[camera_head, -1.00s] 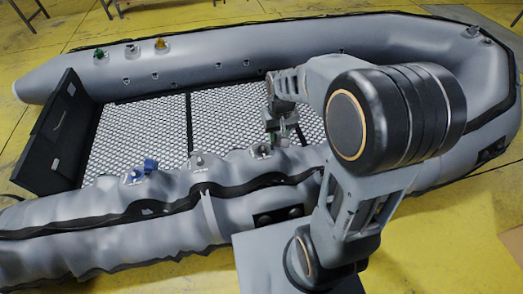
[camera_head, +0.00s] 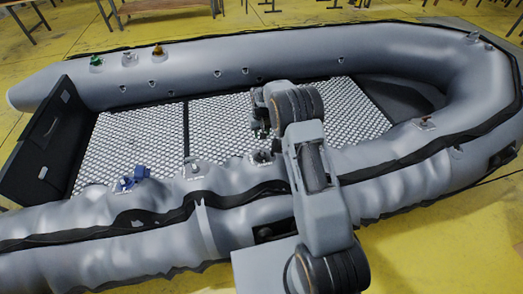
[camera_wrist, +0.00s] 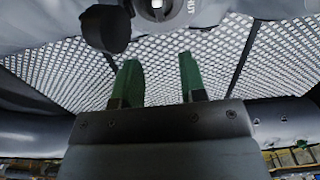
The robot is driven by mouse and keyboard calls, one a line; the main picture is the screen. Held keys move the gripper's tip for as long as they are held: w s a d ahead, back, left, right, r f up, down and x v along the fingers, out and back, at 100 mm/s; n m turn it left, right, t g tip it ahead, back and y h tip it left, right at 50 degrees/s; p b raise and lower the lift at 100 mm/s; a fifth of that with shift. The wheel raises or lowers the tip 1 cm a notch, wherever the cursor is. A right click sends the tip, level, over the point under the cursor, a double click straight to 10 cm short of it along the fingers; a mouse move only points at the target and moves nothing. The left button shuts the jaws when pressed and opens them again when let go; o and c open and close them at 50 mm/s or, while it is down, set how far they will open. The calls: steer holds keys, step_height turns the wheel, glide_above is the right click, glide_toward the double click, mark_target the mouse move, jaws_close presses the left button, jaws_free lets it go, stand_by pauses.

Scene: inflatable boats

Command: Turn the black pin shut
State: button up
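A valve (camera_head: 261,157) with a dark top sits on the near tube of the grey boat, just left of my arm in the head view. In the wrist view a pale round valve (camera_wrist: 160,10) is cut by the top edge, with a black round cap (camera_wrist: 105,28) beside it on the left. I cannot tell which part is the black pin or how it is turned. My gripper's green fingers (camera_wrist: 160,82) are apart, with nothing between them. They are below the valve in the wrist picture and not touching it. In the head view my wrist hides the fingertips.
A blue valve (camera_head: 132,178) and a grey valve (camera_head: 195,168) stand left on the near tube (camera_head: 100,220). Green (camera_head: 96,62), white (camera_head: 130,58) and orange (camera_head: 158,50) valves stand on the far tube. The textured boat floor (camera_head: 140,140) is mostly clear.

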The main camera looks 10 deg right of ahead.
mark_target(262, 153)
step_height(262, 153, down, 12)
steer(key=shift+r+b, duration=0.25)
steer(key=shift+b, duration=0.4)
steer(key=shift+c, duration=0.4)
jaws_close()
